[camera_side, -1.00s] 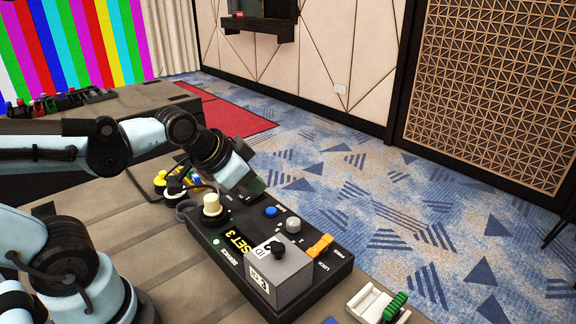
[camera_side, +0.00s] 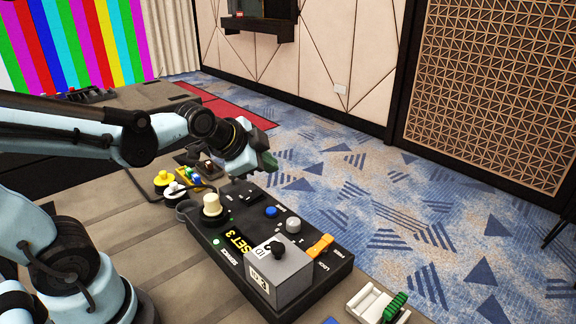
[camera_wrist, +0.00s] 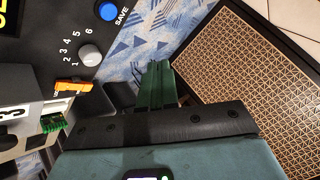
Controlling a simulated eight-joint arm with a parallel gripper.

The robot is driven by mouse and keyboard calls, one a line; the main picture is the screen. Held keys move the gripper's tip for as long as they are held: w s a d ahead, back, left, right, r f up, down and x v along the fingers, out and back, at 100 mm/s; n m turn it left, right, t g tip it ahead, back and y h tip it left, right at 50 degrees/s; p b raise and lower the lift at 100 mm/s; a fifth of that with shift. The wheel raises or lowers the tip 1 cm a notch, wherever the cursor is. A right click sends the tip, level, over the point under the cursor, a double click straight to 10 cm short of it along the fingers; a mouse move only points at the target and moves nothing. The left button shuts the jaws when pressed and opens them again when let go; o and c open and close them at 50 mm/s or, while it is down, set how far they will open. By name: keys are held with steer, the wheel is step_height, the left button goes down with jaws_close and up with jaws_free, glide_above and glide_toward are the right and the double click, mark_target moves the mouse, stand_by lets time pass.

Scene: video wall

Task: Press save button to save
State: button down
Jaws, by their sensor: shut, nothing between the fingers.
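The save button is a round blue button on the black control box. In the side view the blue button (camera_side: 271,211) sits near the box's far edge, beside a grey knob (camera_side: 293,225). In the wrist view the blue button (camera_wrist: 107,11) is at the top, with the word SAVE beside it. The black control box (camera_side: 325,277) lies on the table, marked SET 3. My gripper (camera_side: 270,163) is shut and empty, raised above and beyond the box's far end, apart from the button. Its green fingers (camera_wrist: 157,84) show together in the wrist view.
A cream knob (camera_side: 212,205), a grey ID block (camera_side: 279,272) and an orange switch (camera_side: 320,246) stand up from the box. Yellow and white plugs (camera_side: 164,179) lie left of it. A white holder with a green connector (camera_side: 377,304) is at the front right.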

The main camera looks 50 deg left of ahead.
mark_target(269, 212)
steer(key=shift+f, duration=4.2)
steer(key=shift+f, duration=0.4)
steer(key=shift+f, duration=0.45)
steer(key=shift+r, duration=0.9)
steer(key=shift+r, duration=2.5)
